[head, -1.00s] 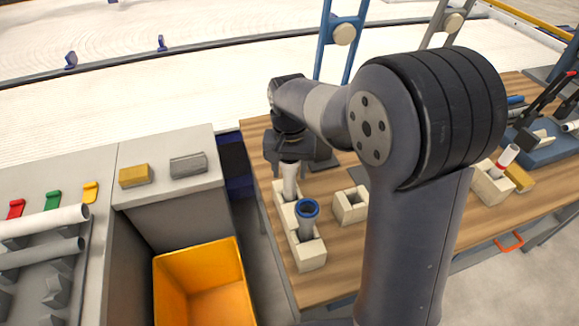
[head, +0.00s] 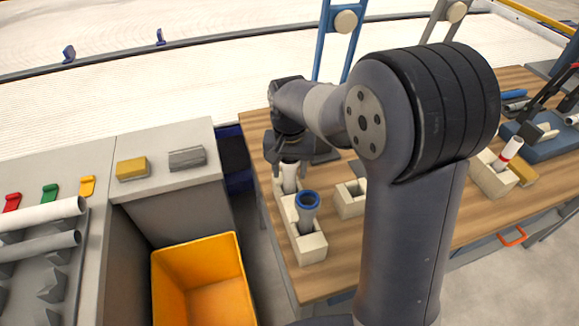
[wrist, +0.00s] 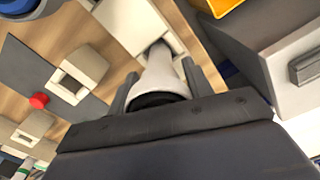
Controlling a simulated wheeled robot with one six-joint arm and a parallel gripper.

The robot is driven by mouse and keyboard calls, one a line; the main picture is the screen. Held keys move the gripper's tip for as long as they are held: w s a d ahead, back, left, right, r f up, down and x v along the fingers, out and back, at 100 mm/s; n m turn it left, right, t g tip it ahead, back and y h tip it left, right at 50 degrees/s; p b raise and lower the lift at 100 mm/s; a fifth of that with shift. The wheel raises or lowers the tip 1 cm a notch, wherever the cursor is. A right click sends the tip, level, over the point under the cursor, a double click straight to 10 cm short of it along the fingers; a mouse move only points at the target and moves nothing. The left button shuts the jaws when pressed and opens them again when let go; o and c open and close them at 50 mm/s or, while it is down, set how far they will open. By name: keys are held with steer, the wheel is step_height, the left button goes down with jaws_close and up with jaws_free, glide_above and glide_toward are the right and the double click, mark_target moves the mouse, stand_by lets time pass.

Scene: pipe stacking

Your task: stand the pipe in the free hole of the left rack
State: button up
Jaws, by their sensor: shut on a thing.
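The left rack (head: 312,250) is a row of pale blocks along the left part of the wooden table. A grey pipe with a blue rim (head: 308,203) stands in its front hole. My gripper (head: 289,168) is over the rack's back end, shut on a white pipe (head: 290,182). This pipe is roughly upright, and its lower end appears to be in the back hole. In the wrist view the white pipe (wrist: 162,76) sits between my fingers, its far end at the dark opening of the rack (wrist: 128,25). How deep it sits is hidden.
A pale block with an empty hole (head: 349,203) stands just right of the rack. Another block (head: 492,180) holds a white pipe with a red band (head: 508,152). An orange bin (head: 205,285) is on the floor left of the table.

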steer(key=shift+f, duration=0.35)
steer(key=o, duration=1.3)
step_height(320, 180, up, 11)
steer(key=shift+f, duration=0.1)
step_height(320, 180, down, 10)
steer(key=shift+f, duration=0.1)
steer(key=shift+r, duration=0.2)
steer(key=shift+f, duration=0.15)
stand_by(0.5)
